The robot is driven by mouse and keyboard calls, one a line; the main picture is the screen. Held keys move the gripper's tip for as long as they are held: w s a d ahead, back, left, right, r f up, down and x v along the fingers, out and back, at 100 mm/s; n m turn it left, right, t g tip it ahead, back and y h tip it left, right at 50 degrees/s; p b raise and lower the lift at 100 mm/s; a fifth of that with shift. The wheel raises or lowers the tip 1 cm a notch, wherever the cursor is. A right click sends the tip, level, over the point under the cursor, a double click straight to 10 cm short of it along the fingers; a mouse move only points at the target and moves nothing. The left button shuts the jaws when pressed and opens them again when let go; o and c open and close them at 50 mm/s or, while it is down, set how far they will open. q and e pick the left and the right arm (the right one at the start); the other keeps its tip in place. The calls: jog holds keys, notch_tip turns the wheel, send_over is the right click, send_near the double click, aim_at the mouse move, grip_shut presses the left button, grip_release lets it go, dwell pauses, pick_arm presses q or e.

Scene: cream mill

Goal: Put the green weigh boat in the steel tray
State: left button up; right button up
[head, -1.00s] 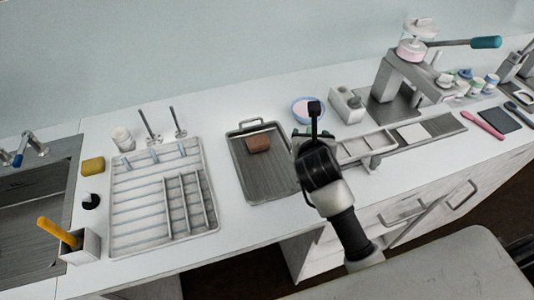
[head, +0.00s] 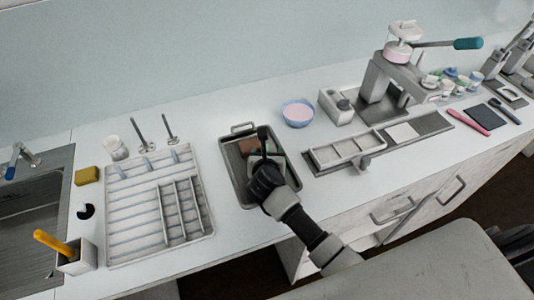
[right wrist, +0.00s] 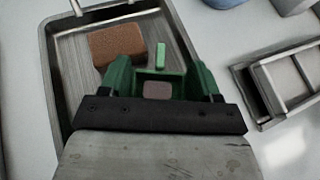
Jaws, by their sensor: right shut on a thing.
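The steel tray (head: 234,180) lies on the counter, with a handle at its far end. It also fills the left of the right wrist view (right wrist: 52,75). My right gripper (head: 265,163) is over the tray's right half. In the right wrist view, my right gripper (right wrist: 160,70) is shut on the green weigh boat (right wrist: 148,77), which shows between the fingers over the tray. The fingers hide part of it, and I cannot tell whether it touches the tray floor. A brown block (right wrist: 117,44) lies in the tray, left of the gripper. My left gripper is not in view.
A slotted rack (head: 130,225) lies left of the tray. A blue bowl with pink contents (head: 298,113) stands behind right. A metal frame (head: 345,150) and a lever press (head: 385,85) are to the right. Clear counter surrounds the tray.

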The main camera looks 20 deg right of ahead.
jog(key=shift+f, duration=0.1)
jog(key=o, duration=0.6)
jog(key=shift+s+a+r, duration=0.2)
jog(key=shift+s, duration=0.15)
jog(key=b+v, duration=0.1)
jog(key=v, duration=0.9)
jog(key=shift+s+r, duration=0.15)
jog(key=shift+s, duration=0.1)
jog(key=shift+s+a+r+b, duration=0.1)
jog(key=shift+s+r+b, duration=0.15)
jog(key=shift+s+b, duration=0.05)
